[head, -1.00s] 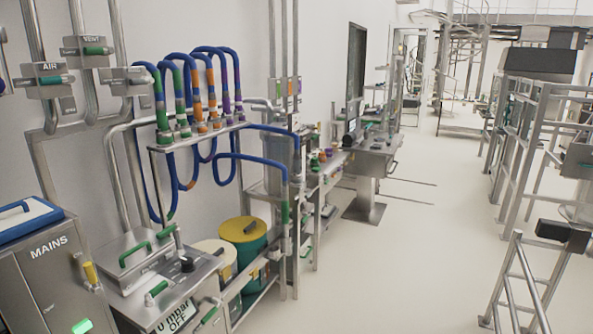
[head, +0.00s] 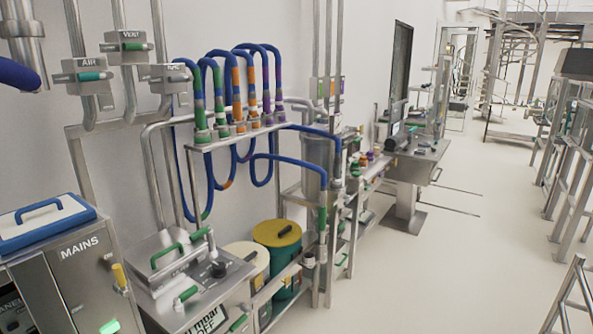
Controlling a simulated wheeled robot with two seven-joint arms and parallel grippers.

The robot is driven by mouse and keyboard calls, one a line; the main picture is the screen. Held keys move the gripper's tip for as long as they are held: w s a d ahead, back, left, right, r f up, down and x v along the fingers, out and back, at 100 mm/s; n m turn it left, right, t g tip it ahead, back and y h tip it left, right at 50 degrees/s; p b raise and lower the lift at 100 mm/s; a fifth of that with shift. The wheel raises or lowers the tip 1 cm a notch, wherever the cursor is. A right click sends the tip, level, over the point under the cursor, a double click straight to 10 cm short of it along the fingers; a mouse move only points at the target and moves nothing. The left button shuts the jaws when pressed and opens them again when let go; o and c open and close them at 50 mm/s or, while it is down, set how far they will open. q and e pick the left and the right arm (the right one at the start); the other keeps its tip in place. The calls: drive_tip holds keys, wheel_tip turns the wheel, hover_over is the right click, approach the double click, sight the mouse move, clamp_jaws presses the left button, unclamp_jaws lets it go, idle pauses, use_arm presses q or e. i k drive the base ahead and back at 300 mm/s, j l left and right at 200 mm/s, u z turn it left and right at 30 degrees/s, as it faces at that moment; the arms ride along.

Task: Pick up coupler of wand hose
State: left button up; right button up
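Several blue hoses (head: 208,60) loop over a metal rack (head: 225,139) at the left wall. Their ends carry coloured couplers standing in a row on the rack: green (head: 199,118), orange (head: 237,104) and purple (head: 279,104). Another blue hose (head: 290,160) runs to a green-banded fitting (head: 322,217) on a vertical pipe at the right of the rack. I cannot tell which coupler belongs to the wand hose. Neither of my grippers is in view.
A MAINS cabinet (head: 77,262) with a blue-rimmed lid stands at front left, beside a steel unit (head: 165,287) with green handles. A yellow-topped green drum (head: 277,234) sits below the rack. Open floor (head: 430,260) lies right; metal railings (head: 575,195) stand at the right edge.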

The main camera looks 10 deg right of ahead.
sight(336, 178)
drive_tip(key=i+l+u, duration=0.2)
drive_tip(key=i+l, duration=0.25)
drive_tip(key=i+l+u, duration=0.2)
drive_tip(key=i+l, duration=0.25)
drive_tip(key=i+l+u, duration=0.2)
drive_tip(key=i+l, duration=0.2)
drive_tip(key=l, duration=0.25)
